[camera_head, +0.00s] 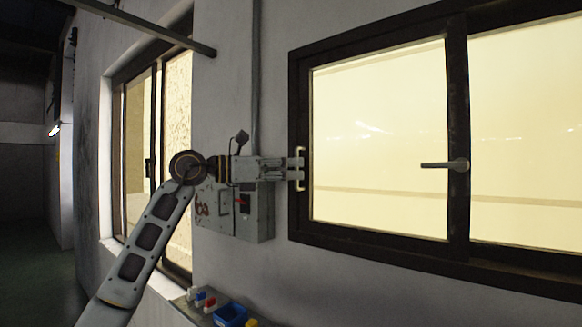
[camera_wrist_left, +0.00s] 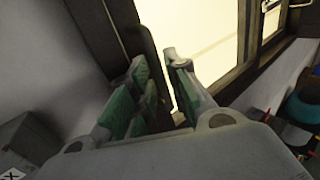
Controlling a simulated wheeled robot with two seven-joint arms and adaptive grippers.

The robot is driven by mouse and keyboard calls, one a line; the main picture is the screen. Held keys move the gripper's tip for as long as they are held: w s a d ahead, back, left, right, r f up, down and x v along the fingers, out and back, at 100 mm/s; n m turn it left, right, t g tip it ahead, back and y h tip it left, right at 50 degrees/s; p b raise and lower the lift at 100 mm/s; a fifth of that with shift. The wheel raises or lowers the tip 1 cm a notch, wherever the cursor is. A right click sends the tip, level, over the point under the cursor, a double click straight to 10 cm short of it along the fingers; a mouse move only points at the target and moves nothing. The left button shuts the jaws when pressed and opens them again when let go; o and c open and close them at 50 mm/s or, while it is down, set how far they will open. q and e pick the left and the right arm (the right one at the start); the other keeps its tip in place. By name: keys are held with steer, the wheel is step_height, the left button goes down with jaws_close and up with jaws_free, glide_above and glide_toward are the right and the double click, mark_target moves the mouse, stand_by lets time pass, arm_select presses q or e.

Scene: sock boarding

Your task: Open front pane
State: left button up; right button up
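The front pane (camera_head: 380,130) is a bright glazed pane in a dark frame, at the right of the head view. A pale upright pull handle (camera_head: 300,153) sits on its left frame edge. A grey lever handle (camera_head: 459,164) sits on the dark upright to the right and points left. My left gripper (camera_head: 296,170) is at the pull handle, its fingertips overlapping it in the picture. In the left wrist view its green-padded fingers (camera_wrist_left: 160,90) stand apart, with dark frame showing between them. I cannot tell whether they touch the handle. My right gripper is out of view.
A grey wall box (camera_head: 254,212) is mounted just below my left gripper. A second window (camera_head: 178,120) is at the left. A ledge below holds a blue bin (camera_head: 230,315) and small coloured items. A dark bar (camera_head: 150,28) sticks out above.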

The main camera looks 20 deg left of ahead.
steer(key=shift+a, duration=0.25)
arm_select(q)
jaws_close()
steer(key=shift+d, duration=0.15)
steer(key=shift+s+d, duration=0.2)
steer(key=shift+d, duration=0.35)
steer(key=b, duration=0.2)
glide_toward(383, 171)
steer(key=d, duration=0.7)
steer(key=shift+w+d+r, duration=0.1)
steer(key=shift+w+d, duration=0.05)
steer(key=shift+d, duration=0.25)
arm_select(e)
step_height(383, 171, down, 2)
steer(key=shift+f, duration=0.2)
